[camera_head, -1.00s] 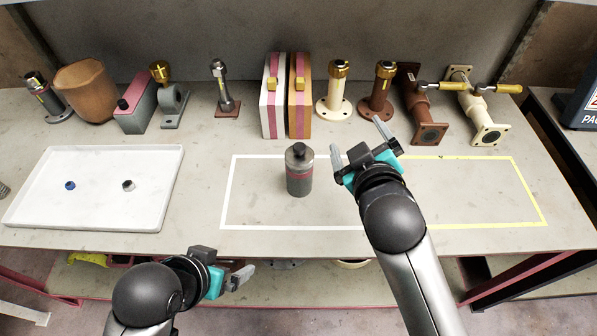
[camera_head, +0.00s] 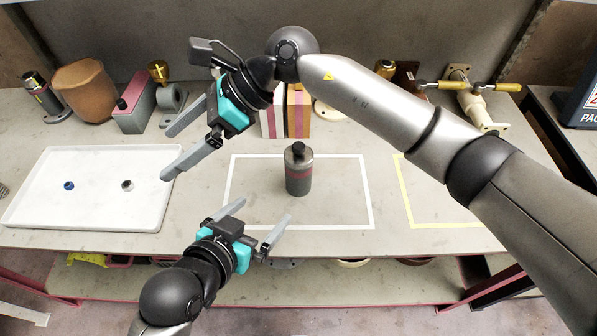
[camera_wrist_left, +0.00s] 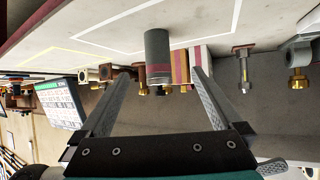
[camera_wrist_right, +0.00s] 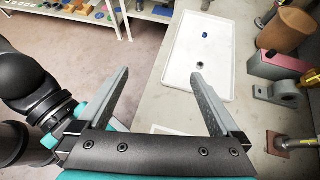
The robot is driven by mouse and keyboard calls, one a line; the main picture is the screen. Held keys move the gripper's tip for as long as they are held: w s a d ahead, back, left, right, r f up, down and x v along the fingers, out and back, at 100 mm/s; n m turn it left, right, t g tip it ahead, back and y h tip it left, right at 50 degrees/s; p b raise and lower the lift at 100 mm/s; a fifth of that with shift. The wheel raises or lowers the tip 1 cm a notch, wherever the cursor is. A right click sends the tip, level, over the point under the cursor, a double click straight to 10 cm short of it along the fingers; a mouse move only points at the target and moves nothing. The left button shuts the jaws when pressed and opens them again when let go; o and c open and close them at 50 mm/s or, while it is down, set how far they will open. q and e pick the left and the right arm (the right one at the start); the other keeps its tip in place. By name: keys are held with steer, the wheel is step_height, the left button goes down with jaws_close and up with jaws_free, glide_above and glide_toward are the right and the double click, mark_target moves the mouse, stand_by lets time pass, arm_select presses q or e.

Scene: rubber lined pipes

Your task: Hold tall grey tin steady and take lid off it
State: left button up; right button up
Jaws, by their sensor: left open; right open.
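The tall grey tin (camera_head: 298,180) stands upright inside the white-outlined area, with a reddish band around it. Its lid (camera_head: 299,154), with a dark knob, sits on top. My left gripper (camera_head: 267,209) is open and empty in front and to the left of the tin, its fingers pointing toward it. In the left wrist view, the tin (camera_wrist_left: 157,50) appears upside down beyond and between the fingertips, apart from them. My right gripper (camera_head: 166,155) is open and empty, left of the tin over the tray's right edge, pointing away from the tin.
A white tray (camera_head: 95,205) with a blue cap (camera_head: 69,186) and a grey cap (camera_head: 128,185) lies at the left. Fittings and two striped boxes (camera_head: 298,115) line the back. My right arm spans the table's right side. A yellow-outlined area (camera_head: 408,200) is bare.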

steer(key=w+d+f+n+t+h, duration=0.2)
steer(key=w+d+f+h, duration=0.3)
steer(key=d, duration=0.3)
steer(key=r+t+h, duration=0.1)
steer(key=r+h, duration=0.1)
steer(key=h, duration=0.4)
glide_above(298, 145)
steer(key=shift+f, duration=0.2)
steer(key=shift+d, duration=0.15)
arm_select(q)
steer(key=shift+t+h, duration=0.3)
steer(key=shift+t, duration=0.5)
steer(key=r+x, duration=0.1)
steer(key=x, duration=0.9)
steer(key=d+r+x, duration=0.1)
steer(key=x, duration=0.5)
steer(key=shift+w+r, duration=0.35)
steer(key=shift+w, duration=0.05)
steer(key=shift+c, duration=0.2)
jaws_close()
arm_select(e)
steer(key=shift+c, duration=0.2)
